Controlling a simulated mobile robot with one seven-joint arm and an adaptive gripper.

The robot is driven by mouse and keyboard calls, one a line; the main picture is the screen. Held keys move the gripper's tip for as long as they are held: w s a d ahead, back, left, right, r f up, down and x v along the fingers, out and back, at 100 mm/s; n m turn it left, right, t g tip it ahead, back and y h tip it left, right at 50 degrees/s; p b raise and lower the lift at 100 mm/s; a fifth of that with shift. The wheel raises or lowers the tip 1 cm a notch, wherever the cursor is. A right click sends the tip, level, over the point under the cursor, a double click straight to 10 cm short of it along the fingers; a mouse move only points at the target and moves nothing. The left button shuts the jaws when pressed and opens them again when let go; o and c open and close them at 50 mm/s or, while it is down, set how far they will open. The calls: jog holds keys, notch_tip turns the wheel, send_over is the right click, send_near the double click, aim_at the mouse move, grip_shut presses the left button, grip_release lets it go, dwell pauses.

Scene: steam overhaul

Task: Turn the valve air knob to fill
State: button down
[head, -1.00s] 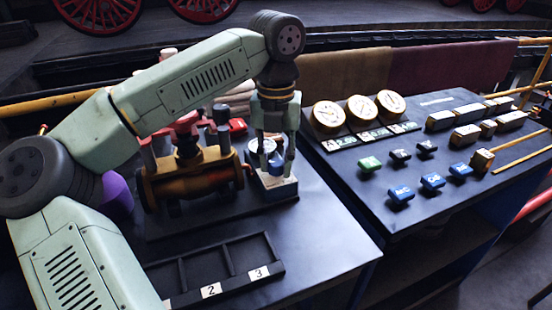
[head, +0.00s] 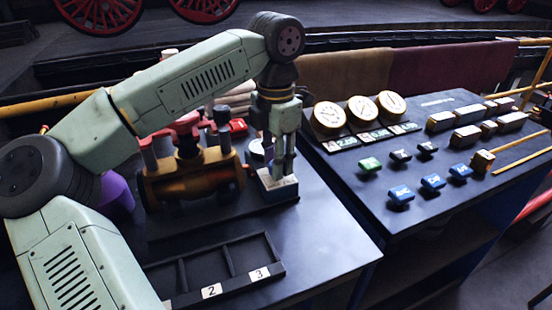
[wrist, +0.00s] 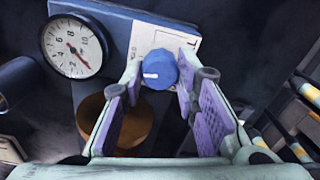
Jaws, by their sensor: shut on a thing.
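The round blue air knob (wrist: 159,70) shows in the wrist view on a pale label plate (wrist: 180,42) of a blue box. A white mark on the knob points left. My gripper (wrist: 160,72) is shut on the knob, one purple-padded finger at each side. In the head view my gripper (head: 281,172) points down at the blue box (head: 281,194), and the knob is hidden there. A white dial gauge (wrist: 72,46) sits on the box left of the knob; its needle points to the lower right, and I cannot read it exactly.
A brass valve body (head: 190,184) with red parts stands just left of my gripper. A black divided tray (head: 225,290) lies at the table's front. The right table (head: 440,205) carries gauges, coloured blocks and brass bars. A brass cylinder (wrist: 135,122) shows below the knob.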

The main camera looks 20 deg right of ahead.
jog(key=m, duration=0.7)
jog(key=shift+w+p, duration=0.1)
jog(key=shift+p, duration=0.2)
jog(key=m, duration=0.7)
dwell(0.4)
jog(key=c, duration=1.2)
grip_release()
jog(key=shift+c, duration=0.2)
notch_tip(320, 180, up, 12)
